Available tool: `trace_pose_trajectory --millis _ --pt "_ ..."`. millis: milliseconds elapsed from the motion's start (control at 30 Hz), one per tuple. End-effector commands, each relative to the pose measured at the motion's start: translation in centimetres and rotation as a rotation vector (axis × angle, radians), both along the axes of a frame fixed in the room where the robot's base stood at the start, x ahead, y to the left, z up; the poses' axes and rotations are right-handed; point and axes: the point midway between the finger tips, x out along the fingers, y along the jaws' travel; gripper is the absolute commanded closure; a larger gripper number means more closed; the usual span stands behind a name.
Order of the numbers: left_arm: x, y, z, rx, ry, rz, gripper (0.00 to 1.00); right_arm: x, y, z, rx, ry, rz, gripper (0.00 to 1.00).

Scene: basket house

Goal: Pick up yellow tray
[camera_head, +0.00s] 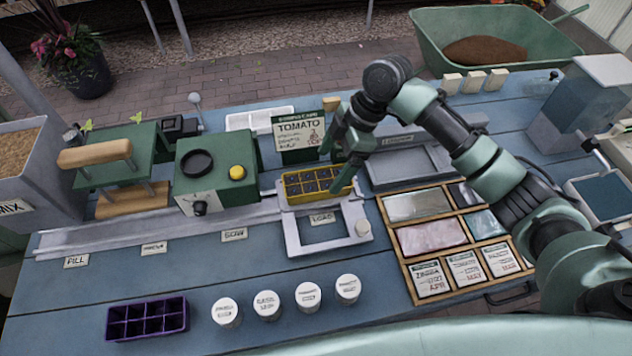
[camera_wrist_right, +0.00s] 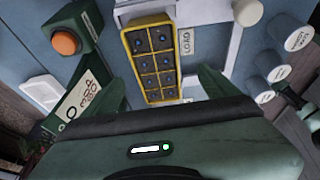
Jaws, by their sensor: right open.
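The yellow tray (camera_head: 300,196), a small rectangular tray with several dark soil cells, sits at the end of the grey rail by the LOAD label. It also shows in the right wrist view (camera_wrist_right: 129,60), upright in the picture and ahead of the fingers. My right gripper (camera_head: 337,170) is above the tray's right end, fingers pointing down. It is open and empty in the right wrist view (camera_wrist_right: 165,90), with a green finger on each side of the tray. Whether a finger touches the tray cannot be told. My left gripper is not in view.
A green machine (camera_head: 215,172) with a yellow button stands left of the tray. The TOMATO box (camera_head: 298,138) stands close behind it. A wooden seed-packet organizer (camera_head: 408,262) lies to the right. White jars (camera_head: 266,305) and a purple tray (camera_head: 147,318) stand in front.

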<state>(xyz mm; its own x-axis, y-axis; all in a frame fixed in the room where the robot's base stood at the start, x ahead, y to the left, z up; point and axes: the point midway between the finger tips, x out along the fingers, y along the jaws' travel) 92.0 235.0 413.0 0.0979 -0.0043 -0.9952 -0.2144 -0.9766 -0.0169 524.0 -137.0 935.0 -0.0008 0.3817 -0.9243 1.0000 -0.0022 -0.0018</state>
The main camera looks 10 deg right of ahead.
Motion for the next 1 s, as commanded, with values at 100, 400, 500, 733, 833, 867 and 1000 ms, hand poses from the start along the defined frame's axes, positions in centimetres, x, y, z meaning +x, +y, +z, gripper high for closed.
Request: trace_pose_trajectory --millis 100,400,500,733,833,867,1000 --pt "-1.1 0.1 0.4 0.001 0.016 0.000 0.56 0.0 0.7 -1.1 0.003 0.002 0.001 0.11" --pt "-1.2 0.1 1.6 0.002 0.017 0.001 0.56 0.6 2.2 -5.0 0.002 0.003 -0.002 0.11" --pt "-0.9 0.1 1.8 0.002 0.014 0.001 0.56 0.6 2.5 -5.9 0.001 0.000 -0.002 0.11" --pt "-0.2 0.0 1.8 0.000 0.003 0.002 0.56 0.6 2.6 -6.3 0.000 -0.002 -0.002 0.11" --pt "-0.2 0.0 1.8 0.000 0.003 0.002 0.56 0.6 2.6 -6.3 0.000 -0.002 -0.003 0.25" --pt "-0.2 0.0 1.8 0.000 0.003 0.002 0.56 0.6 2.6 -6.3 0.000 -0.002 -0.003 0.33" --pt "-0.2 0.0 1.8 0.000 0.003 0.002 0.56 0.6 2.6 -6.3 0.000 -0.002 -0.003 0.72"
